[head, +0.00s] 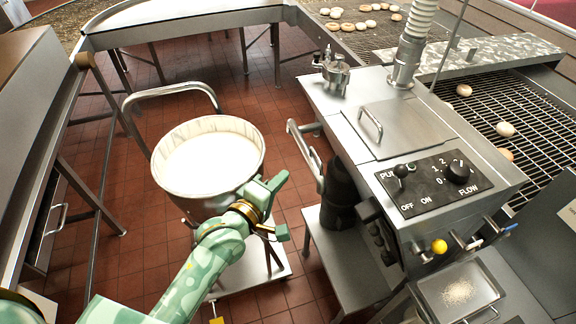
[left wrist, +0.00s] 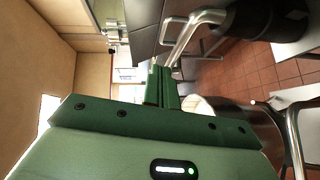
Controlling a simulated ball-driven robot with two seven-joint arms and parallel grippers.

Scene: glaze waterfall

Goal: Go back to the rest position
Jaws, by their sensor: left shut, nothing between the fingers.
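My left gripper (head: 276,183) is shut and empty. In the head view it is held above the right front rim of a round metal vat (head: 178,186) filled with white glaze (head: 208,164). I cannot tell whether it touches the rim. In the left wrist view the two green fingers (left wrist: 163,88) are together with nothing between them. The vat's rim and a curved metal handle show at the right of that view. My right gripper is not in view.
A steel glazing machine (head: 370,130) with a control panel (head: 430,182) stands to the right. A wire conveyor (head: 520,115) carries several round pieces behind it. A metal tray (head: 459,291) sits at the lower right. Steel tables stand left and behind; tiled floor (head: 110,190) lies between.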

